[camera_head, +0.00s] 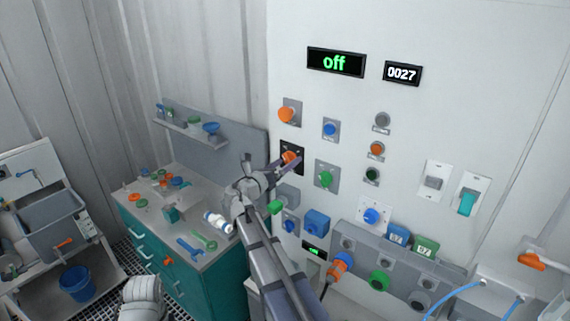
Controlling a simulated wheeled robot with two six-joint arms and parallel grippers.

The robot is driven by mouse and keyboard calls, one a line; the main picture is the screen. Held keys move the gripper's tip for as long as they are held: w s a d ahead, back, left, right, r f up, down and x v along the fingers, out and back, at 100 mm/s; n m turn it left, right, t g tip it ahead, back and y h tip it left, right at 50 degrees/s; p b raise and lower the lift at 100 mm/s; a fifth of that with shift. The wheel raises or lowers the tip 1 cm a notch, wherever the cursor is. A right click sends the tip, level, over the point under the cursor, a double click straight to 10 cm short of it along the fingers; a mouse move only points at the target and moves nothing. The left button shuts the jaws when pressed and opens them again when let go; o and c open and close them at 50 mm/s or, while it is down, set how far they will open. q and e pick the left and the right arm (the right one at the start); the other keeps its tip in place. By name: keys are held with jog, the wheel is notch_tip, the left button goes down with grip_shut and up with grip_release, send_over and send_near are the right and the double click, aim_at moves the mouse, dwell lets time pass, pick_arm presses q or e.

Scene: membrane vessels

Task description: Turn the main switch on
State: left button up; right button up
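An orange rotary knob on a black square plate (298,150), which looks like the main switch, is on the white wall panel. The fingers cover part of the knob and plate. I cannot tell whether they press on the knob or only stand around it. My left gripper is not in view; a pale rounded part of my own body shows at the bottom left.
Another orange knob (287,113) sits just above, a blue button (330,129) and a green knob (326,179) to the right. A grey socket box (400,262) juts out below. A teal workbench (150,245) with tools stands left of my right arm.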

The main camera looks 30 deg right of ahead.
jog(key=c, duration=1.3)
jog(key=shift+m, duration=0.4)
jog(key=m, duration=0.7)
jog(key=shift+m, duration=0.3)
jog(key=m, duration=0.4)
jog(key=shift+m, duration=2)
